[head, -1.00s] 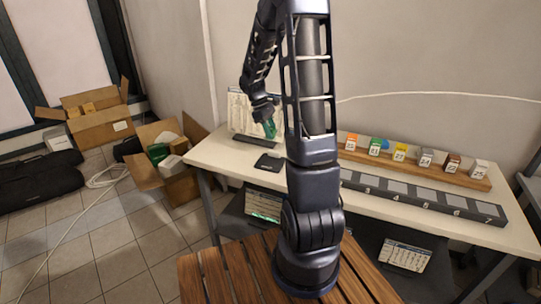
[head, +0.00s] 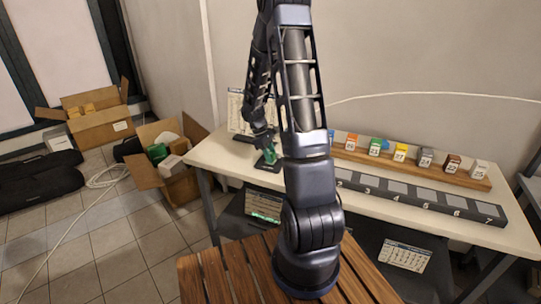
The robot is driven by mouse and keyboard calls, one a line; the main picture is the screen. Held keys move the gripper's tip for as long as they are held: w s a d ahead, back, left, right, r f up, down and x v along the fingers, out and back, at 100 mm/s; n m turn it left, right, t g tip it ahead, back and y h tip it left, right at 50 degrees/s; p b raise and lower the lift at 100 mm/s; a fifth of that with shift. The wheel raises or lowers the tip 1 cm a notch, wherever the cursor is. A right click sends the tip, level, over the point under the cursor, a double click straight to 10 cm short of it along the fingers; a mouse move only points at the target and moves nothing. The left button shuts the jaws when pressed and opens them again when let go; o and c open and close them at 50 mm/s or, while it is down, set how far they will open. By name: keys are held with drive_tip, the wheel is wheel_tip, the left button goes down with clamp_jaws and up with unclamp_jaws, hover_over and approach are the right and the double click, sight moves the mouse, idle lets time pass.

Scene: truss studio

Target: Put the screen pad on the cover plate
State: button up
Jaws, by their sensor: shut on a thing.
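My gripper (head: 265,145) is shut on a small green piece, the screen pad (head: 269,155), above the left part of the white table. A flat black plate, the cover plate (head: 262,167), lies on the table right under it. The green piece is low over the plate, and its lower end overlaps the plate in the picture. I cannot tell whether the two touch. My fingers partly cover the top of the green piece, and my arm hides the table to the right.
To the right are a wooden rack (head: 440,176) with several coloured numbered blocks and a dark numbered strip (head: 430,200). Open cardboard boxes (head: 180,188) stand on the floor at left.

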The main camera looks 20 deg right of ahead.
drive_tip(key=o, duration=0.7)
drive_tip(key=shift+f, duration=0.1)
drive_tip(key=v, duration=1.2)
drive_tip(key=s+a+r+m+t+y, duration=0.1)
drive_tip(key=s+a+r+m+t, duration=0.25)
drive_tip(key=s+r, duration=1.05)
drive_tip(key=shift+s+a+r+m+t+y, duration=0.35)
drive_tip(key=shift+s+r+m+t, duration=0.5)
drive_tip(key=shift+s, duration=1.65)
drive_tip(key=shift+s+a+r+m+t+y, duration=0.5)
drive_tip(key=shift+s+r+m, duration=0.65)
drive_tip(key=shift+s, duration=1.35)
drive_tip(key=shift+s+a+r+m+t+y, duration=0.25)
drive_tip(key=shift+s+r+m+t, duration=0.75)
drive_tip(key=shift+s, duration=1.55)
drive_tip(key=shift+r+n, duration=0.15)
drive_tip(key=shift+n, duration=0.1)
